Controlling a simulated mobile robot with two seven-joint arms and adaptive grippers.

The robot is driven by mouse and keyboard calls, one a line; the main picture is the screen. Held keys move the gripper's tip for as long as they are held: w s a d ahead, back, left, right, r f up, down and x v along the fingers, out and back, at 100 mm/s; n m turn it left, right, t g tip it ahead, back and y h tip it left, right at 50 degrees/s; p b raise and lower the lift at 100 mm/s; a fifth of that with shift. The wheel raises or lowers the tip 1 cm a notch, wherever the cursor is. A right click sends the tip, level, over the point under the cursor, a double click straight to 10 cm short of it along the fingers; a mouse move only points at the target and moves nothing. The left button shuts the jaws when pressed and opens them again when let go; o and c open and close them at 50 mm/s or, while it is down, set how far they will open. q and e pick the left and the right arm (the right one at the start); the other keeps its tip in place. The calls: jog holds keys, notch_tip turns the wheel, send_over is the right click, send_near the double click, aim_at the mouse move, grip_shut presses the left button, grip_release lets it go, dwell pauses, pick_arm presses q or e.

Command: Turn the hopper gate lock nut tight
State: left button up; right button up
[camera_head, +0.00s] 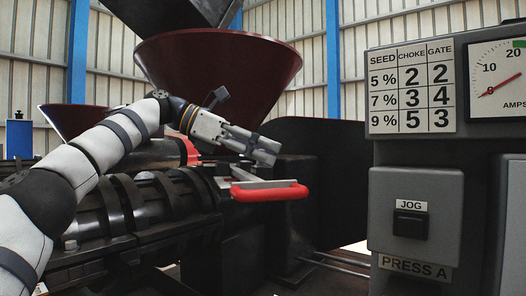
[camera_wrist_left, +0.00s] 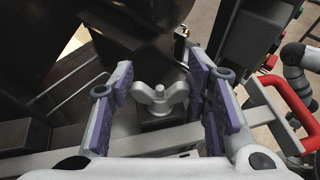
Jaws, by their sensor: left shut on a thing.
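The hopper gate lock nut (camera_wrist_left: 160,98) is a pale grey wing nut on a dark block, in the middle of the left wrist view. In the head view I cannot make it out behind the fingers. My left gripper (camera_head: 264,150) is below the dark red hopper (camera_head: 218,62), above the red-handled gate lever. In the left wrist view its purple-padded fingers stand on either side of the nut's wings, shut on them. My right gripper is not in view.
A red handle (camera_head: 270,193) sticks out just below the gripper; it also shows at the right of the wrist view (camera_wrist_left: 287,105). The grey control panel (camera_head: 415,215), with a JOG button and number table, stands to the right. Black press barrel (camera_head: 130,208) lies below my arm.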

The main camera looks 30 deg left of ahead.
pick_arm(q)
jog(key=shift+f+g, duration=0.1)
jog(key=shift+g, duration=0.2)
jog(key=o, duration=1.2)
